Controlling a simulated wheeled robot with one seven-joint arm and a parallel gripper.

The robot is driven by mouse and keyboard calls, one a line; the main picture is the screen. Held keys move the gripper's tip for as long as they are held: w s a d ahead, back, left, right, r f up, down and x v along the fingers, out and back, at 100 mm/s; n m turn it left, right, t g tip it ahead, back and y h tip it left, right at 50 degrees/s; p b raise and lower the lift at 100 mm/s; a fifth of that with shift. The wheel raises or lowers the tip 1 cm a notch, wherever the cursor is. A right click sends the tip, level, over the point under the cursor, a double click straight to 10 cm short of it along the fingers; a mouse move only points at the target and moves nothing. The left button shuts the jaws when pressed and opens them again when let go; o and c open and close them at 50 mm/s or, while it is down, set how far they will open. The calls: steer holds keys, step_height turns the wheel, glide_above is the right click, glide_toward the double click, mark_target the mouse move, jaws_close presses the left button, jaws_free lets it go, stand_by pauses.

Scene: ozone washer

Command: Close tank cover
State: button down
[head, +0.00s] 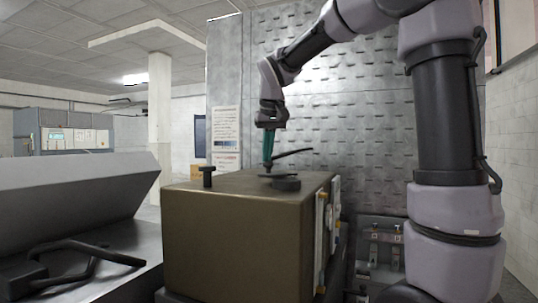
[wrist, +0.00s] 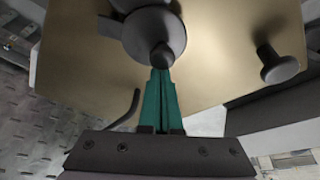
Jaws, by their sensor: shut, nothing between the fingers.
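The brown-gold tank (head: 235,235) is a box with a flat top. On its top sit a low dark round cap (head: 286,184) and a thin dark plate beside it. In the wrist view a dark round fitting (wrist: 153,38) with a ball-like knob (wrist: 163,56) lies at my fingertips. My gripper (head: 267,168) has green fingers, points down and is shut with nothing in it. Its tips (wrist: 160,72) are close to the knob; I cannot tell if they touch. A thin dark rod (head: 294,152) sticks out to the right just beside the fingers.
A dark upright peg (head: 207,176) stands at the tank top's left; it also shows in the wrist view (wrist: 275,64). A grey machine with a slanted lid (head: 75,195) and a black bent handle (head: 85,252) is at left. A patterned metal wall (head: 370,120) stands behind.

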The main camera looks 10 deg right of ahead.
mark_target(265, 174)
steer(key=s+n, duration=0.1)
steer(key=n, duration=0.1)
steer(key=s+n+y, duration=0.1)
steer(key=s+n, duration=0.1)
steer(key=shift+a+n, duration=0.2)
steer(key=shift+n, duration=0.1)
steer(key=s+n, duration=0.1)
steer(key=n, duration=0.1)
steer(key=s+n+g+y, duration=0.1)
steer(key=n, duration=0.1)
steer(key=shift+s+d+y, duration=0.3)
steer(key=shift+s+d, duration=0.05)
steer(key=shift+s, duration=0.05)
steer(key=shift+s+d+n, duration=0.3)
steer(key=shift+s+d, duration=0.3)
steer(key=shift+s, duration=0.25)
